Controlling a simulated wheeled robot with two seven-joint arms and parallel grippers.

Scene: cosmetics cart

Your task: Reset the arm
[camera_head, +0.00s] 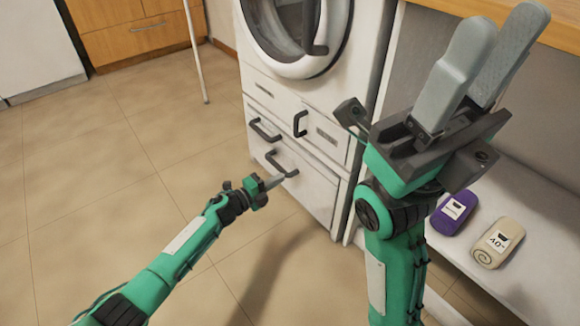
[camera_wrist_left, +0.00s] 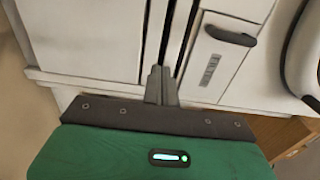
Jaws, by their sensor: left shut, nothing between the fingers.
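My left gripper (camera_head: 270,184) is on the left side of the head view, beside the lower drawers of the white cabinet. Its fingers are small there and overlap the drawer handle in the picture; I cannot tell whether they touch it. In the left wrist view its fingers (camera_wrist_left: 161,84) are together with nothing between them, pointing toward the white cabinet front. My right gripper (camera_head: 492,62) is raised close to the head camera at the upper right. Its two grey fingers point up and stand a little apart, with nothing held.
The white cabinet (camera_head: 325,165) has drawers with black handles and a round-doored washing machine (camera_head: 298,35) above. A low white shelf (camera_head: 535,270) at the right holds a purple rolled towel (camera_head: 452,213) and a beige one (camera_head: 497,243). The tiled floor (camera_head: 100,180) at left is open.

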